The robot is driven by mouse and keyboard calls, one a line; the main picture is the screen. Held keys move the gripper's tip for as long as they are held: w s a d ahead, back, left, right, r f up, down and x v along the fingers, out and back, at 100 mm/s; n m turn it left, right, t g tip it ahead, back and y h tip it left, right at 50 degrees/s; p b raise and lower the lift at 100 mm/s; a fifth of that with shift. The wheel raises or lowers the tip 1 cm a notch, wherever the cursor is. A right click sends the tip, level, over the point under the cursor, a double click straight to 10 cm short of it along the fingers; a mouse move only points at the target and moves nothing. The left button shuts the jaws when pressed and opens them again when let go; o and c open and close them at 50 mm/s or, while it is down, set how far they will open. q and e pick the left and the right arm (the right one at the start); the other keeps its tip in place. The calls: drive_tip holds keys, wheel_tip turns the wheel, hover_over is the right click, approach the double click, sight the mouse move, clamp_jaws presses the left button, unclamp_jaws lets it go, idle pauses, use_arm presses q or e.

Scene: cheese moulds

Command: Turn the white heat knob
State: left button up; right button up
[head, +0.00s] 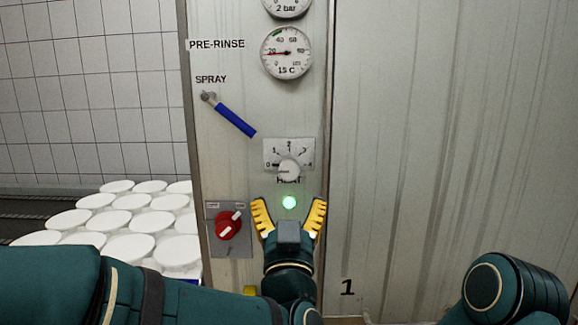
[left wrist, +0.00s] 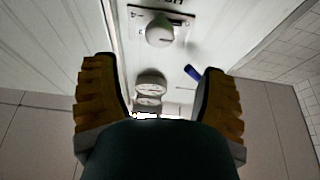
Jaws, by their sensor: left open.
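The white heat knob (head: 289,170) sits on a small plate (head: 303,146) numbered as a scale, above the partly covered word HEAT on the panel. Its pointer mark appears to face left, near 0. In the left wrist view the knob (left wrist: 160,32) shows at the top, beyond the fingertips. My left gripper (head: 289,207) has yellow fingers spread wide, just below the knob and apart from it. The fingers are empty; they also show in the left wrist view (left wrist: 158,88). A green lit lamp (head: 289,202) shows between them. My right gripper is not in view.
A red switch (head: 228,225) is left of my left gripper. A blue-handled spray lever (head: 235,121) sits upper left on the panel. Two gauges, including the temperature gauge (head: 286,53), are above. White round moulds (head: 130,247) stand at the left.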

sight(289, 172)
use_arm(q)
drive_tip(key=p+x, duration=0.1)
drive_tip(key=x, duration=0.9)
drive_tip(key=shift+w, duration=0.2)
drive_tip(key=shift+d, duration=0.1)
drive_tip(key=c, duration=1.2)
drive_tip(key=shift+o, duration=0.2)
